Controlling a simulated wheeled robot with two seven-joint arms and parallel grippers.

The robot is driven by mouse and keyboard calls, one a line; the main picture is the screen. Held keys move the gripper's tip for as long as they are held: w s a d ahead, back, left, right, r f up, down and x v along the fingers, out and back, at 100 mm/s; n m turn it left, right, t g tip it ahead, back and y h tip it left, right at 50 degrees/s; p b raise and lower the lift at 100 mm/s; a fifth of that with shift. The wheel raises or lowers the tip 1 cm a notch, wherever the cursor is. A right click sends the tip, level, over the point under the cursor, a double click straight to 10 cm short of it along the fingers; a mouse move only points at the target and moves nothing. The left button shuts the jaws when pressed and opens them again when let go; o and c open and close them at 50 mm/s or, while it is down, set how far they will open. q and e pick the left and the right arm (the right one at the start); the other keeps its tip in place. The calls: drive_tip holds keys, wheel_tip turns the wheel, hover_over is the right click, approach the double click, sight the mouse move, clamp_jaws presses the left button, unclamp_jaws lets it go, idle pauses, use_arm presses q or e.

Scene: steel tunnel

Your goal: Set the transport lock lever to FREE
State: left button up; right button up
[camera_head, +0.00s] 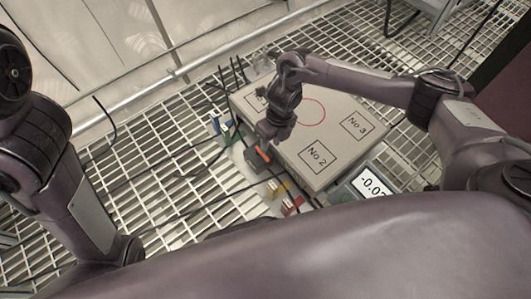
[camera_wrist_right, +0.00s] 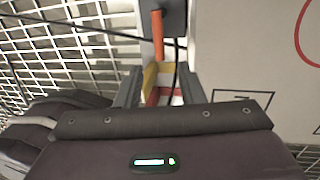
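The transport lock lever is an orange handle (camera_head: 263,154) on a dark block (camera_head: 256,162) at the near-left side of the grey platform. In the right wrist view the orange lever (camera_wrist_right: 157,35) points down from its dark block (camera_wrist_right: 165,15), ahead of the fingers. My right gripper (camera_head: 267,141) is right above the lever in the head view. In the right wrist view my right gripper (camera_wrist_right: 160,88) is open, its two fingers apart with nothing held between them. I cannot tell whether it touches the lever. No lettering for FREE is legible. My left gripper is out of view.
The grey platform (camera_head: 335,120) carries marked squares and a red circle. Yellow (camera_head: 275,188) and red (camera_head: 292,205) blocks stand near the lever. A digital display (camera_head: 372,186) sits at the platform's near corner. Cables (camera_head: 180,187) cross the floor grating (camera_head: 150,150).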

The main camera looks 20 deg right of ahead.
sight(267, 157)
drive_tip(key=f+b, duration=0.1)
drive_tip(key=f, duration=0.1)
drive_tip(key=f+b, duration=0.1)
drive_tip(key=f, duration=0.1)
drive_tip(key=a+f+b, duration=0.1)
drive_tip(key=f, duration=0.1)
drive_tip(key=shift+s, duration=0.2)
drive_tip(key=shift+a, duration=0.1)
drive_tip(key=shift+c, duration=0.4)
clamp_jaws()
